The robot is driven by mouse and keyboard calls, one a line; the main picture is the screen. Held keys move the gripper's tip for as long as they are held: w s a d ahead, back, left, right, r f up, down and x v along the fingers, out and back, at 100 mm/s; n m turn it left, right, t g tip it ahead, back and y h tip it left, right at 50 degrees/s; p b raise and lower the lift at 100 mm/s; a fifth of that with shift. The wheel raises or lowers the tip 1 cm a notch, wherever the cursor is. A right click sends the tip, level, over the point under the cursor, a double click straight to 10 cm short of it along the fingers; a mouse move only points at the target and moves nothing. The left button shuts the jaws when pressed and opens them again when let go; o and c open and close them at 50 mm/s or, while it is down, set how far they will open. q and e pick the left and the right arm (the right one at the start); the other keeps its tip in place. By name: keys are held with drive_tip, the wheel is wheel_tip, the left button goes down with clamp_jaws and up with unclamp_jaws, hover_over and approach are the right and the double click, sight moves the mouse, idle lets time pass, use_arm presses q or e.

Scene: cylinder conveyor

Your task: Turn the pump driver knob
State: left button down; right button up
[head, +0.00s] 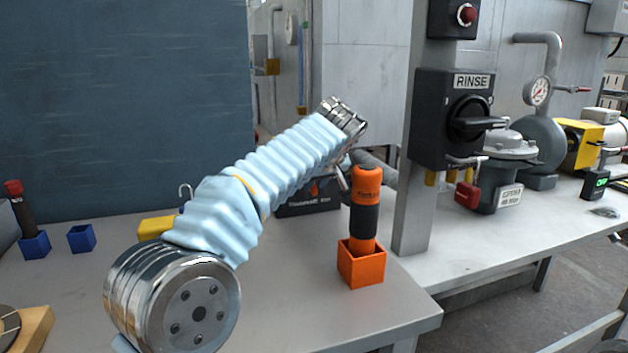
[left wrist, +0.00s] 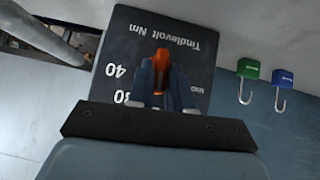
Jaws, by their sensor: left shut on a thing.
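The dark box (head: 305,207) lettered "Tindlevolt Nm" stands on the table behind my left arm, mostly hidden in the head view. In the left wrist view its dark face (left wrist: 190,47) shows the lettering upside down with the numbers 40 and 30. An orange knob (left wrist: 161,60) on that face stands between the fingers of my left gripper (left wrist: 162,78), which is shut on it. In the head view the left gripper (head: 341,178) is partly hidden by my wrist. My right gripper is not in view.
An orange and black tool (head: 366,210) stands upright in an orange box (head: 362,267), close right of my left gripper. A grey post (head: 412,215) carries the black RINSE switch (head: 455,120). The front table is mostly clear.

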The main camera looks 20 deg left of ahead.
use_arm(q)
drive_tip(key=c, duration=1.1)
unclamp_jaws()
